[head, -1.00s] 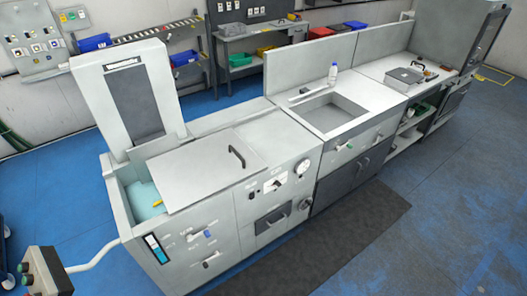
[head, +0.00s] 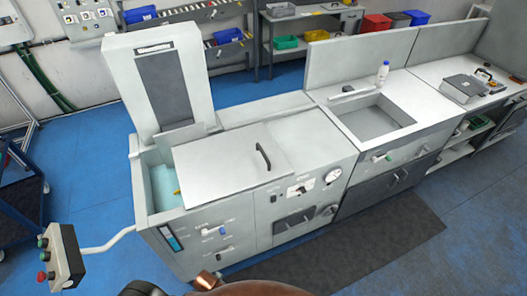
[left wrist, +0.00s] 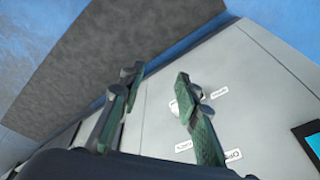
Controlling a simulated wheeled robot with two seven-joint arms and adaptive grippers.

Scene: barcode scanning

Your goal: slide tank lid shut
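The tank (head: 146,205) is the light grey cabinet at the left of the counter in the head view. Its flat grey lid (head: 215,168) has a dark bar handle (head: 263,156) near its right end. My left gripper (left wrist: 158,84) is open and empty in the left wrist view, in front of a panel with labels and a knob. The gap to the panel is unclear. My right gripper is not in view.
A tall upright panel (head: 196,80) stands behind the tank's left end. A sink (head: 375,118) and a white bottle (head: 383,71) are to the right. A control box (head: 62,258) stands at lower left. A dark mat (head: 400,232) lies on the floor in front.

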